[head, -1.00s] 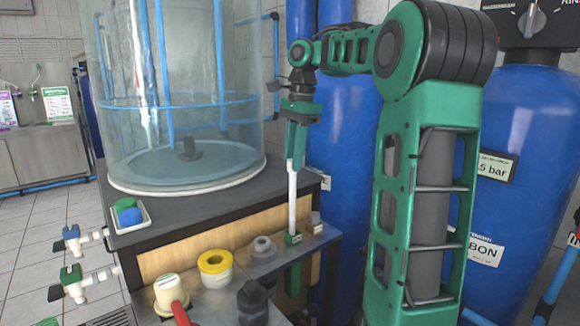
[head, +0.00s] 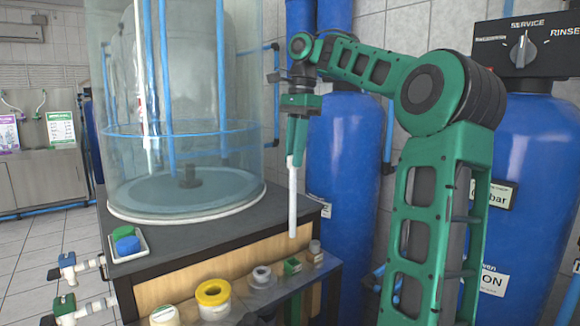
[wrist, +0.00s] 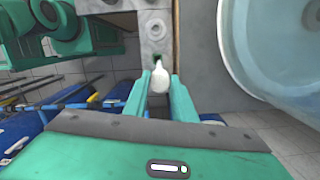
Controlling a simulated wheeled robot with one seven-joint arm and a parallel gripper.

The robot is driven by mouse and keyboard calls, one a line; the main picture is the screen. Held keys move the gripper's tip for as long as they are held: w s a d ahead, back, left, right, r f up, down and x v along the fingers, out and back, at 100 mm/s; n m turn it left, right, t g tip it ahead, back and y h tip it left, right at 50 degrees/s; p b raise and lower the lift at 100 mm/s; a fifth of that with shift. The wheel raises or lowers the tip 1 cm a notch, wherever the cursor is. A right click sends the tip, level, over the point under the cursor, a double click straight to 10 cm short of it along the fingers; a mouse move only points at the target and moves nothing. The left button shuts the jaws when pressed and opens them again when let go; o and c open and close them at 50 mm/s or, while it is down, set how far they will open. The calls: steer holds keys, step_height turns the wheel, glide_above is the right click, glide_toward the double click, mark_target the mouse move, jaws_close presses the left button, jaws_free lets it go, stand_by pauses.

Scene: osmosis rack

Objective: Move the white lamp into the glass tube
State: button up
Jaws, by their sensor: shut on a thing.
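The white lamp (head: 292,205) is a long thin white rod hanging nearly upright below my gripper (head: 297,155). My gripper is shut on its upper end. The lamp's lower end is clear above the green holder (head: 292,266) on the low shelf. In the wrist view the lamp (wrist: 159,82) shows end-on between the fingertips. The glass tube (head: 240,110), a wide clear cylinder, stands on the dark cabinet top to the left of my gripper. It also shows at the upper right of the wrist view (wrist: 275,45).
Blue pipes (head: 220,75) and a white rod stand inside or behind the glass. A small tray (head: 142,243) with green and blue pieces sits at the cabinet's front left corner. A yellow-topped container (head: 212,293) stands on the shelf. Blue tanks (head: 345,150) stand behind my arm.

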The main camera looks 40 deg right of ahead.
steer(key=shift+r, duration=0.3)
steer(key=a+f, duration=0.5)
steer(key=a, duration=0.5)
steer(key=shift+a+f, duration=0.2)
steer(key=shift+w, duration=0.1)
stand_by(0.4)
steer(key=shift+s, duration=0.3)
steer(key=shift+a, duration=0.1)
stand_by(0.9)
steer(key=shift+f, duration=2.1)
